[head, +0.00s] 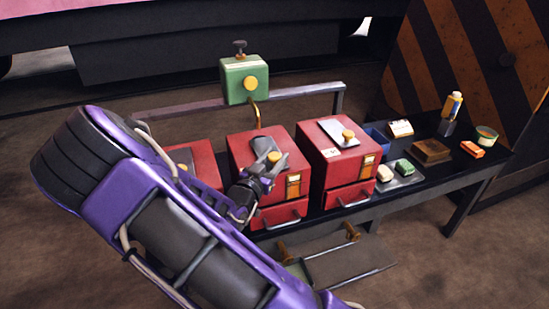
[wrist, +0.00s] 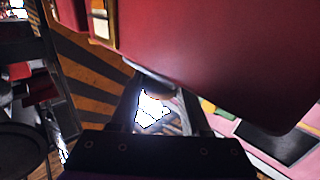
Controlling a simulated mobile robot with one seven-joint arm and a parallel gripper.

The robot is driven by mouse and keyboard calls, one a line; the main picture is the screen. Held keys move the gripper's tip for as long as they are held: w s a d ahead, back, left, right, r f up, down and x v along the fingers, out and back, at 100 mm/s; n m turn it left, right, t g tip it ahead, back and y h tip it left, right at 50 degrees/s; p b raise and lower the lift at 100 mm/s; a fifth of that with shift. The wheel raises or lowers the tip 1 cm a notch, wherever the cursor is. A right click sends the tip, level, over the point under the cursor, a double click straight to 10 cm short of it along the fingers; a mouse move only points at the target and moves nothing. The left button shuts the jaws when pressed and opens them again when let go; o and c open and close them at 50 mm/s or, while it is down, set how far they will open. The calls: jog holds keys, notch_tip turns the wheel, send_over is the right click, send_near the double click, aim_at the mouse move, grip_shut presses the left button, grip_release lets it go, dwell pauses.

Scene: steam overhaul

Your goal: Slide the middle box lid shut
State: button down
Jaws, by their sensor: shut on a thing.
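The middle red box (head: 242,149) stands on the dark bench between two similar red boxes. Its grey lid (head: 261,144) shows on top, with a yellow knob (head: 274,157) at its near end. My gripper (head: 267,168) is at the top of this box, with its fingers shut on the knob. In the wrist view the fingers (wrist: 160,112) point towards a red box face (wrist: 210,45), and a rounded end shows between them. The gripper and wrist cover part of the box front and top, so how far the lid stands open cannot be told.
The right red box (head: 313,165) stands close beside, with a pale lid and yellow knob. The left red box (head: 181,156) is partly behind my arm. A green box (head: 244,83) stands behind on a rail. Small items and trays crowd the bench's right end (head: 465,172).

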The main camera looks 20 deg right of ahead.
jog(key=shift+w, duration=0.15)
jog(key=shift+w+b, duration=0.3)
jog(key=shift+w, duration=1.2)
jog(key=shift+w+a+r, duration=0.1)
jog(key=shift+c, duration=1.8)
grip_release()
jog(key=shift+w, duration=0.1)
jog(key=p+v, duration=0.1)
jog(key=v, duration=1.6)
jog(key=shift+s, duration=0.25)
